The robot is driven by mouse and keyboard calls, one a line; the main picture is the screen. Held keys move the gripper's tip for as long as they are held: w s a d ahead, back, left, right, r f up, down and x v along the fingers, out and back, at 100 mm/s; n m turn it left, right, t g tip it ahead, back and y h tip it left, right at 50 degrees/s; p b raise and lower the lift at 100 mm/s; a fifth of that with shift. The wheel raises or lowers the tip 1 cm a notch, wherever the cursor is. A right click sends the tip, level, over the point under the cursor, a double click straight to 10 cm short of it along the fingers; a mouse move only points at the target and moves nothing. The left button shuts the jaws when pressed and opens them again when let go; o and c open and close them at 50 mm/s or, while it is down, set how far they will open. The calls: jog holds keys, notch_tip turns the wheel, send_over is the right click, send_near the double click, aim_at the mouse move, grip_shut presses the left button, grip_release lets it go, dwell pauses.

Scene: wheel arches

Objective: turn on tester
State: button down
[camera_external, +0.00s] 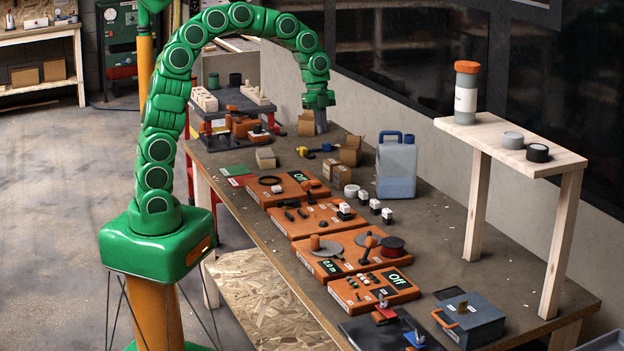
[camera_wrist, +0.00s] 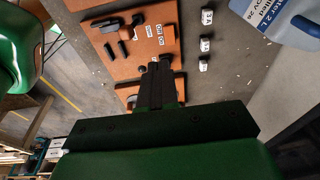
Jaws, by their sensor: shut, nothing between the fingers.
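Several orange panel units lie in a row on the workbench; I cannot tell for certain which is the tester. The far unit (camera_external: 283,192) has a dark display reading "Off" (camera_external: 300,176). The near unit (camera_external: 350,293) has a display reading "Off" (camera_external: 397,278) and a row of small controls. Between them are a unit with dark plugs (camera_external: 305,228) and one with a lever and discs (camera_external: 325,272). My gripper (camera_external: 320,128) is shut and empty, pointing down above the far part of the bench. In the wrist view its dark fingers (camera_wrist: 157,66) overlap an orange panel (camera_wrist: 110,65) with black pieces.
A translucent blue-capped jug (camera_external: 396,175) stands behind the units. Small white-and-black blocks (camera_external: 375,207) stand near it. A raised wooden shelf (camera_external: 560,160) is at the right. A grey-blue box (camera_external: 470,325) sits at the near end. Cardboard boxes (camera_external: 349,152) stand near my gripper.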

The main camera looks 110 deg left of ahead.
send_over(317, 182)
jog(key=s+a, duration=0.3)
notch_tip(317, 182, down, 5)
jog(key=shift+w+d+f+h, duration=0.1)
jog(key=shift+h, duration=0.2)
jog(key=x, duration=1.4)
jog(key=shift+d, duration=0.15)
